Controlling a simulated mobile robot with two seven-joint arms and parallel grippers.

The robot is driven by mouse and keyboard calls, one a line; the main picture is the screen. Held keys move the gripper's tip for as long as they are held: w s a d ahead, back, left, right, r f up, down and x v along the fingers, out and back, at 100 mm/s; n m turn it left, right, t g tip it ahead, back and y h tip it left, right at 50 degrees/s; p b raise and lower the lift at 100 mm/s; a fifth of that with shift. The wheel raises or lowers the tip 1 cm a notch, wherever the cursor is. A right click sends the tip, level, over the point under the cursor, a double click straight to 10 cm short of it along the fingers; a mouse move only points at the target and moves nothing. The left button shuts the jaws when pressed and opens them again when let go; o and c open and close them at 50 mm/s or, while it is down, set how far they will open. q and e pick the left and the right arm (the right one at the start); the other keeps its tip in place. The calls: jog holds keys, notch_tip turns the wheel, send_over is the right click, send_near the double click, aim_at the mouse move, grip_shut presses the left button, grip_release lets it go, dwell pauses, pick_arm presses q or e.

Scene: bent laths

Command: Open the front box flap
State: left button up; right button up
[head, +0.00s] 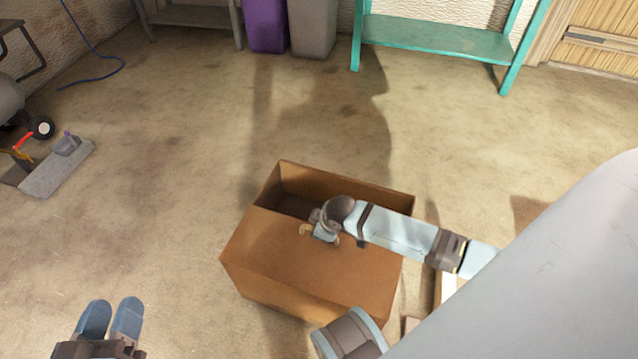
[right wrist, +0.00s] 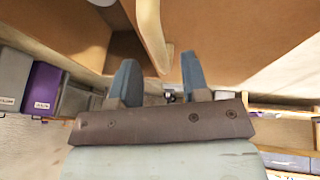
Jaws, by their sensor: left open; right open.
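The brown cardboard box (head: 270,300) stands on the floor in the middle of the head view. Its back part is open and dark inside. The front flap (head: 300,265) lies about flat over the front part. My right gripper (head: 312,228) is at the flap's inner edge, partly hidden by its own wrist. In the right wrist view its two blue fingers (right wrist: 158,68) are apart, and a pale cardboard edge (right wrist: 152,35) runs down between them; I cannot tell if they touch it. My left gripper (head: 112,304) is open and empty at the lower left, away from the box.
A teal bench (head: 440,38), a purple bin (head: 266,25) and a grey bin (head: 313,27) stand at the back. A grey tool (head: 58,170) lies on the floor at left. The floor left of and behind the box is clear.

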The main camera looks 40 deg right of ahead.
jog(key=shift+w+a+f, duration=0.1)
jog(key=shift+w+f, duration=0.2)
jog(key=shift+f, duration=0.35)
grip_shut()
jog(key=shift+r, duration=0.1)
